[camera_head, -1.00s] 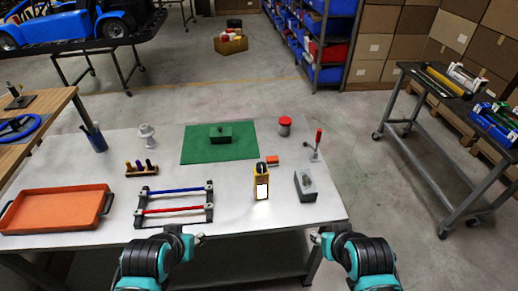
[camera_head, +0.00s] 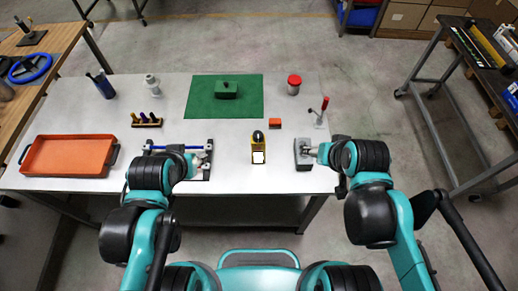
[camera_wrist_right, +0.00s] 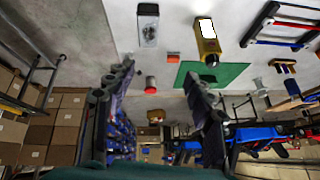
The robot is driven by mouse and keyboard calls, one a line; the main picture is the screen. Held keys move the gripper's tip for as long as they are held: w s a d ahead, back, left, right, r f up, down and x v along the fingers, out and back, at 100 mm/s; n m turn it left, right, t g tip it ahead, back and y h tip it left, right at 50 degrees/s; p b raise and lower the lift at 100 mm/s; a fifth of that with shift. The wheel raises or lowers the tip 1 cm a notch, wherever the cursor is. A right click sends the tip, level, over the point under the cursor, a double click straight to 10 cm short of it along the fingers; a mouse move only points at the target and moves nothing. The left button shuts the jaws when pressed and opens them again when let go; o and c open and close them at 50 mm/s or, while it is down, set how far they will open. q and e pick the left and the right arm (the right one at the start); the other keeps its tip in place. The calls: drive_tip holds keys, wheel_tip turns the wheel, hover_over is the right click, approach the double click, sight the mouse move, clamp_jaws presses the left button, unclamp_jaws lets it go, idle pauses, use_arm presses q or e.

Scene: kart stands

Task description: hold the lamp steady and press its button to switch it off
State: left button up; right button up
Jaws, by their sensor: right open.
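The lamp (camera_head: 258,156) is yellow with a lit white panel and a dark top. It stands upright near the table's front edge. It also shows in the right wrist view (camera_wrist_right: 209,46), where its panel glows. My right gripper (camera_head: 319,152) is right of the lamp, by a grey block, and does not touch the lamp. In the right wrist view its two fingers (camera_wrist_right: 160,78) are spread with nothing between them. My left gripper (camera_head: 199,161) is left of the lamp, in front of or above a bar rack. Its finger gap is too small to make out.
A grey block (camera_head: 302,150) stands right of the lamp, and an orange block (camera_head: 275,123) behind it. A rack with blue and red bars (camera_head: 165,147) lies to the left. A toggle clamp (camera_head: 320,113) and green mat (camera_head: 250,108) are farther back.

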drive_tip(key=w+a+f+m+g+y+b, duration=0.2)
drive_tip(key=w+a+f+m+b, duration=0.1)
drive_tip(key=w+f+m+b, duration=0.15)
drive_tip(key=m+g+y+b, duration=0.3)
drive_tip(key=m+y+b, duration=0.4)
drive_tip(key=m+b, duration=0.2)
approach(261, 155)
drive_tip(key=w, duration=0.2)
drive_tip(key=f+m+b, duration=0.1)
drive_tip(key=w+f+g+y, duration=0.1)
drive_tip(key=f, duration=0.1)
drive_tip(key=d+f+m+y+b, duration=0.1)
drive_tip(key=f, duration=0.1)
drive_tip(key=shift+w+d+f+m+b, duration=0.1)
drive_tip(key=shift+w+f+m+b, duration=0.05)
drive_tip(key=shift+m+b, duration=0.2)
drive_tip(key=b+x, duration=0.2)
drive_tip(key=x, duration=0.6)
drive_tip(key=shift+f, duration=0.1)
drive_tip(key=shift+a+f+b, duration=0.25)
drive_tip(key=shift+a+b, duration=0.35)
drive_tip(key=shift+a, duration=0.35)
